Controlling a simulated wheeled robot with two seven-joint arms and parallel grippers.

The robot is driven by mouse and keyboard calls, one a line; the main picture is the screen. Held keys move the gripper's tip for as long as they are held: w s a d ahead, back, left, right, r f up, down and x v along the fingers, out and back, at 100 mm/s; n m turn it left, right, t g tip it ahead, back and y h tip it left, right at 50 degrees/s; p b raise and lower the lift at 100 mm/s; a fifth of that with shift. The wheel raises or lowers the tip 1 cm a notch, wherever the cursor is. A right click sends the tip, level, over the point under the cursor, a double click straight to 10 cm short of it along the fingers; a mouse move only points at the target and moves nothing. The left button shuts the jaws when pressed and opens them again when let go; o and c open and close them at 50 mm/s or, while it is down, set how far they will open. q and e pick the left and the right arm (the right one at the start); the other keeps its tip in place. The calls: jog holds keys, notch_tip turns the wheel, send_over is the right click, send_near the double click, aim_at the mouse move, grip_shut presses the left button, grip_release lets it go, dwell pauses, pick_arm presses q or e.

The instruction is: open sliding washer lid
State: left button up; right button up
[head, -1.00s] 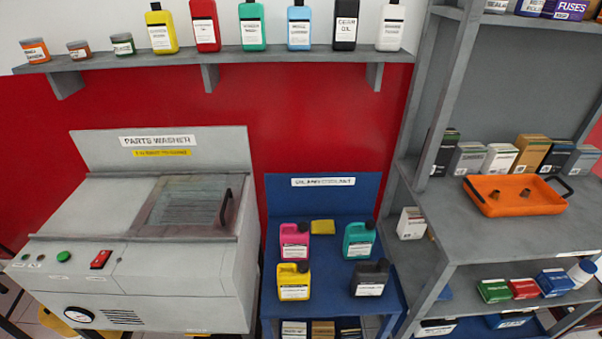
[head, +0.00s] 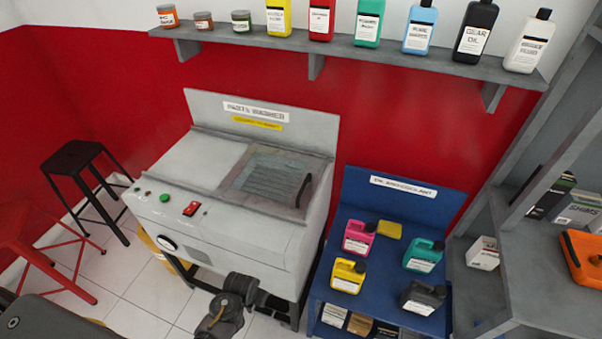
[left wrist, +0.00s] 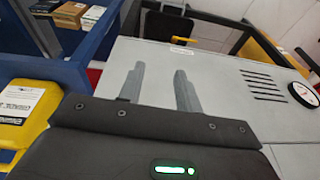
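The parts washer (head: 190,165) is a grey box against the red wall, with a sign on its back panel. Its sliding lid (head: 262,178) is a framed, see-through panel over the right part of the top, with slats showing through it. A dark handle (head: 304,190) stands at the lid's right edge. In the left wrist view, my left gripper (left wrist: 157,68) has its two grey fingers apart with nothing between them, in front of the washer's front panel (left wrist: 215,65). The lid is not seen there. My right gripper is not in view.
A blue stand (head: 385,255) with several bottles is close to the washer's right. A shelf (head: 345,63) with bottles and jars runs above. A black stool (head: 75,155) and a red stool (head: 35,245) stand at left. Tiled floor shows between them and the washer.

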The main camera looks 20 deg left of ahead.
pick_arm(q)
jog(key=w+r+t+p, duration=0.15)
jog(key=w+r, duration=0.25)
jog(key=r, duration=0.6)
jog(key=w+r+g+p, duration=0.15)
jog(key=w+r, duration=0.25)
jog(key=r, duration=0.6)
jog(key=t+h, duration=0.1)
jog(key=h, duration=0.2)
send_near(303, 185)
jog(key=shift+n, duration=0.4)
jog(key=b+x, duration=0.7)
jog(key=b, duration=0.4)
jog(key=shift+s+f, duration=0.1)
jog(key=shift+f, duration=0.05)
jog(key=shift+w+d+f+b, duration=0.2)
jog(key=shift+f+b, duration=0.05)
jog(key=shift+b, duration=0.35)
jog(key=shift+c, duration=0.2)
grip_shut()
jog(key=shift+a, duration=0.15)
